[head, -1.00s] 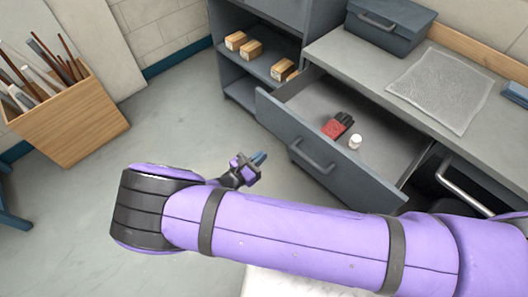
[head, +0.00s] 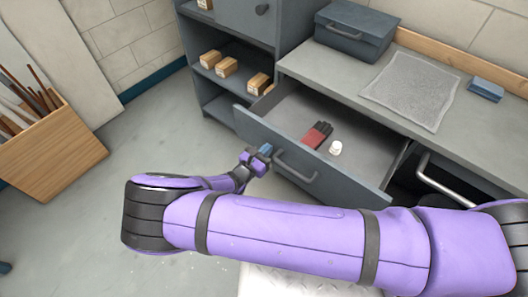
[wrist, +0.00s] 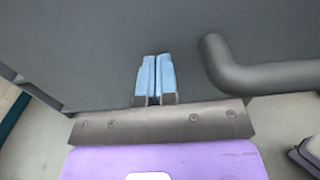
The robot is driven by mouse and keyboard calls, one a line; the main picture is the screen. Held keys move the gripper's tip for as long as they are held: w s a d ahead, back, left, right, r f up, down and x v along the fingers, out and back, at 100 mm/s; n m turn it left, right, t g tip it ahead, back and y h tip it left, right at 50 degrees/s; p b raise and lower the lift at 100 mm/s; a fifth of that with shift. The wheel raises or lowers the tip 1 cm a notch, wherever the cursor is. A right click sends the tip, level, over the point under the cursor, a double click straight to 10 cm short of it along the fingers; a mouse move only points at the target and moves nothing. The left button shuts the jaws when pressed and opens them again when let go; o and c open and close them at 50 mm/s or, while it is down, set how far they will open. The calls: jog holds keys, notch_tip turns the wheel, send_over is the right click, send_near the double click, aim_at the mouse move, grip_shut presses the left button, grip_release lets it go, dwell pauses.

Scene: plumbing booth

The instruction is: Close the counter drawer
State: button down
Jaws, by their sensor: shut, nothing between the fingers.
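The counter drawer (head: 250,131) is pulled out from under the grey counter. Its dark grey front also fills much of the wrist view (wrist: 95,50). A bar handle (head: 296,166) is on the front, and in the wrist view the handle (wrist: 265,75) is right of the fingers. A red and black item (head: 317,135) and a small white cylinder (head: 335,148) lie inside the drawer. My gripper (head: 266,150) is at the drawer front, left of the handle. Its blue fingertips (wrist: 156,75) are together and empty. Whether they touch the front is unclear.
The counter (head: 315,72) holds a grey toolbox (head: 352,32), a clear textured sheet (head: 410,82) and a blue box (head: 486,89). Shelves with several small boxes (head: 227,67) stand left of the drawer. A wooden bin (head: 55,150) is at far left. Floor between is open.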

send_over(307, 117)
jog(key=shift+s+a, duration=0.2)
jog(key=shift+s, duration=0.15)
jog(key=shift+w+d+r, duration=0.1)
jog(key=shift+w+d, duration=0.05)
jog(key=shift+d+r, duration=0.1)
dwell(0.4)
